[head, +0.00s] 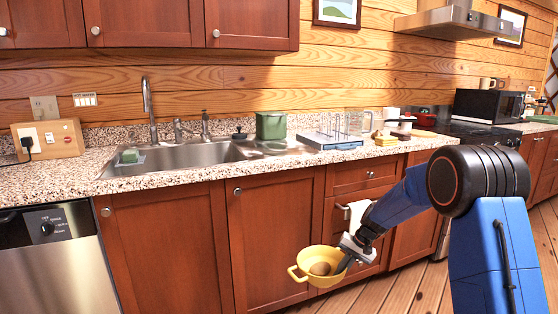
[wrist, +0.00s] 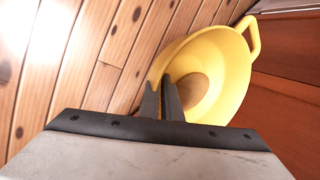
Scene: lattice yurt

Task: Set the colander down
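The yellow colander (head: 312,262) is in my gripper (head: 343,264), in front of the lower cabinet doors and below the counter edge. It has a loop handle on its far side and a round brown thing (head: 320,268) inside it. In the wrist view the colander (wrist: 228,75) is tilted, and my gripper's fingers (wrist: 162,98) are close together at its near rim. The brown thing (wrist: 193,90) shows partly behind one finger. The part of the rim between the fingers is mostly hidden.
The speckled counter (head: 225,171) holds a sink (head: 185,155), a green canister (head: 270,125), a dish rack (head: 332,138) and a glass pitcher (head: 361,121). A stretch of counter in front of the sink and rack is bare. Wooden floor (head: 405,290) lies below.

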